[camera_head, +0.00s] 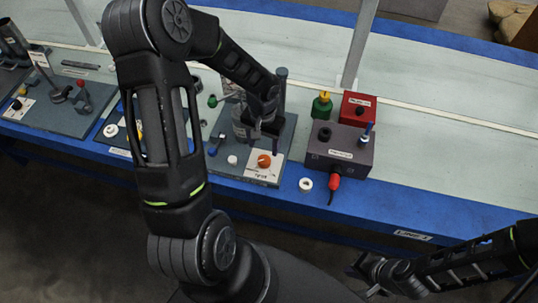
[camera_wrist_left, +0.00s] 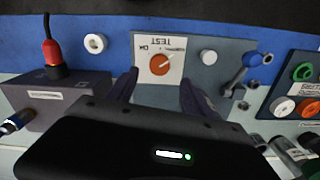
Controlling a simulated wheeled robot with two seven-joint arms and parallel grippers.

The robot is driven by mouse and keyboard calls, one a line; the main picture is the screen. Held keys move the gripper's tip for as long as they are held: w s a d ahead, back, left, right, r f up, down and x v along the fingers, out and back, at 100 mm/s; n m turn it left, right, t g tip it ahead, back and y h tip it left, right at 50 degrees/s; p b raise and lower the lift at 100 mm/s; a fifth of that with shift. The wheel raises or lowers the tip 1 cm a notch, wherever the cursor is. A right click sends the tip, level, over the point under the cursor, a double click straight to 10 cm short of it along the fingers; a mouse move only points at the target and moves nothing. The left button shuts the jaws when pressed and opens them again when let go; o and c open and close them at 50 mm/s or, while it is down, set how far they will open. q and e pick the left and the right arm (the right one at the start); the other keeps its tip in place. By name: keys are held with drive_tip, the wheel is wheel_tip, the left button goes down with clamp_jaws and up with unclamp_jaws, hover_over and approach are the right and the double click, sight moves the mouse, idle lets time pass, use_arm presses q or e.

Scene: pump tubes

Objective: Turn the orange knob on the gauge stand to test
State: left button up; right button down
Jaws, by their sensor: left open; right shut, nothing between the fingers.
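The orange knob (camera_head: 264,160) sits on a white labelled plate at the front of the grey gauge stand (camera_head: 228,167). In the left wrist view the knob (camera_wrist_left: 160,65) shows a pale pointer mark; the word TEST is on the plate (camera_wrist_left: 172,45) beside it. I cannot tell which label the mark points at. My left gripper (camera_head: 262,130) is over the stand, just behind the knob. Its fingers (camera_wrist_left: 158,92) are open, apart on either side of the knob's line, with nothing between them. My right gripper (camera_head: 362,268) is shut and empty, low in front of the bench.
A dark grey box (camera_head: 322,157) with a red plug (camera_head: 334,181) stands right of the gauge stand. A red box (camera_head: 358,107) and a green-and-yellow fitting (camera_head: 322,105) are behind it. A white ring (camera_head: 306,184) lies on the blue bench edge. The bench's right side is clear.

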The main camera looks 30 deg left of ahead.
sight(264, 159)
use_arm(q)
drive_tip(key=shift+f, duration=0.15)
wheel_tip(264, 159, down, 8)
drive_tip(key=shift+r, duration=0.2)
idle(0.4)
clamp_jaws()
idle(0.5)
